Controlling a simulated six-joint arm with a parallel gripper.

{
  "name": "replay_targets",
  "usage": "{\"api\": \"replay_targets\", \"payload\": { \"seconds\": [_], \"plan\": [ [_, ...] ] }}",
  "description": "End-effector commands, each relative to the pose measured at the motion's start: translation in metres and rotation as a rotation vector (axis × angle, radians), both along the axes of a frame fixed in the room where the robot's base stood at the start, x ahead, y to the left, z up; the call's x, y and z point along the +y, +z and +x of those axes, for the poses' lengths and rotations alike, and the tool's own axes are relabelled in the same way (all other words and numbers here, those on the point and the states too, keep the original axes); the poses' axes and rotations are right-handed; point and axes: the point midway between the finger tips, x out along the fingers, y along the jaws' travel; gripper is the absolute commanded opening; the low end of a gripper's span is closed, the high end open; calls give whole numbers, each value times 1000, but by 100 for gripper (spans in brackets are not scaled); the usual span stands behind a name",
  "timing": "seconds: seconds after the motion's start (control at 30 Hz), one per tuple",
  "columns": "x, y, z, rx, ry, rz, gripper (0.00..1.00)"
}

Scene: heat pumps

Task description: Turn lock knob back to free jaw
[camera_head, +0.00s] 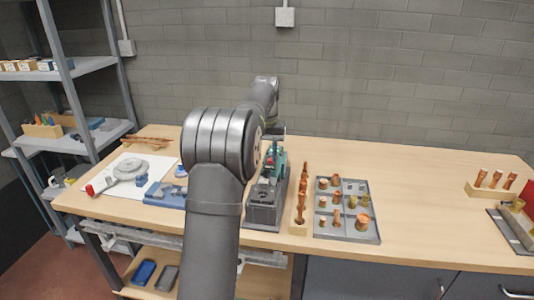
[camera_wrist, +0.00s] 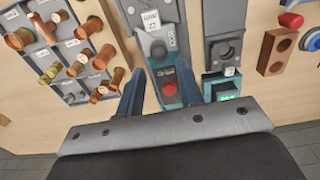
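In the wrist view a grey and teal fixture (camera_wrist: 165,70) runs up the middle. It carries a round grey knob or dial (camera_wrist: 158,48) and, nearer my gripper, a round red knob (camera_wrist: 170,89). I cannot tell for certain which one locks the jaw. My gripper (camera_wrist: 160,70) is open, its two blue-grey fingers well apart on either side of the fixture, with nothing held between them. Contact with a knob is not evident. In the head view the teal fixture (camera_head: 279,160) and its grey base (camera_head: 263,214) stand right of my arm, partly hidden by it.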

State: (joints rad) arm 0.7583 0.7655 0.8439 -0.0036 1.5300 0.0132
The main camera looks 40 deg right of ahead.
Motion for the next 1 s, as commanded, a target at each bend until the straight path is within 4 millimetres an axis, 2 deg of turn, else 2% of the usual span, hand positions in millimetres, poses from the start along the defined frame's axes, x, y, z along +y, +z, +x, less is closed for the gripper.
{"api": "replay_targets", "payload": {
  "seconds": [0.13, 0.4, 0.6, 0.93, 1.0],
  "plan": [
    [-2, -11, -1, 1, -20, 8, 34],
    [-1, -52, -1, 1, -16, 7, 34],
    [-1, -71, -1, -1, -15, 5, 34],
    [-1, -75, -1, -1, -14, 4, 34],
    [-1, -75, -1, -1, -14, 4, 22]
  ]
}}
